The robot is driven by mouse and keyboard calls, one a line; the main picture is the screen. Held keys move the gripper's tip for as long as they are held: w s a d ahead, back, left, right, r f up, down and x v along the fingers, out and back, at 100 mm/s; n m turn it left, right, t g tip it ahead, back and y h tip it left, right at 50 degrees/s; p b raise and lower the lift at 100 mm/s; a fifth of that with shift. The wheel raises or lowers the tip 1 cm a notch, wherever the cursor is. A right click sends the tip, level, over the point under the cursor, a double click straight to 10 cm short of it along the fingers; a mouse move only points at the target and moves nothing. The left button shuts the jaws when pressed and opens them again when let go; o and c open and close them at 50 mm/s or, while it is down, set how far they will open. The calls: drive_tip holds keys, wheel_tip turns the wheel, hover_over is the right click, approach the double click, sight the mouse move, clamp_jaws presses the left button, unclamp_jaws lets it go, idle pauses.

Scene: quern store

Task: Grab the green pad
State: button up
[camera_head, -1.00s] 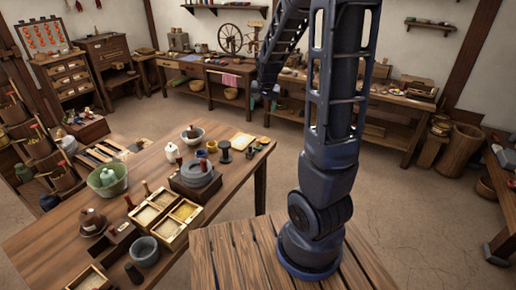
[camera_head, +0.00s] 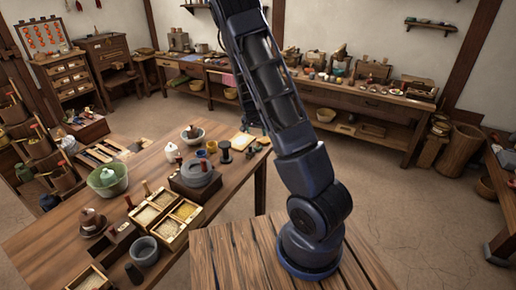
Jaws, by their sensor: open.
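I cannot pick out a green pad for certain in this view. The clear green thing on the near table (camera_head: 50,236) is a round green bowl (camera_head: 108,186), which is not a flat pad. A small teal-green item (camera_head: 340,70) stands among things on the back bench, too small to make out. My arm rises from the slatted wooden deck and leans left, out of the top of the picture. A dark part of it shows beside the upper link, but I cannot make out my gripper's fingers.
The near table also bears a grey quern (camera_head: 196,174), a divided wooden box (camera_head: 168,222), a grey bowl (camera_head: 144,251) and a white-rimmed bowl (camera_head: 193,136). The back bench (camera_head: 370,97) is crowded. Open floor (camera_head: 400,190) lies at the right.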

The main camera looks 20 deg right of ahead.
sight(258, 145)
drive_tip(key=shift+x, duration=5.75)
drive_tip(key=c, duration=1.1)
drive_tip(key=shift+o, duration=0.2)
drive_tip(key=shift+r, duration=0.15)
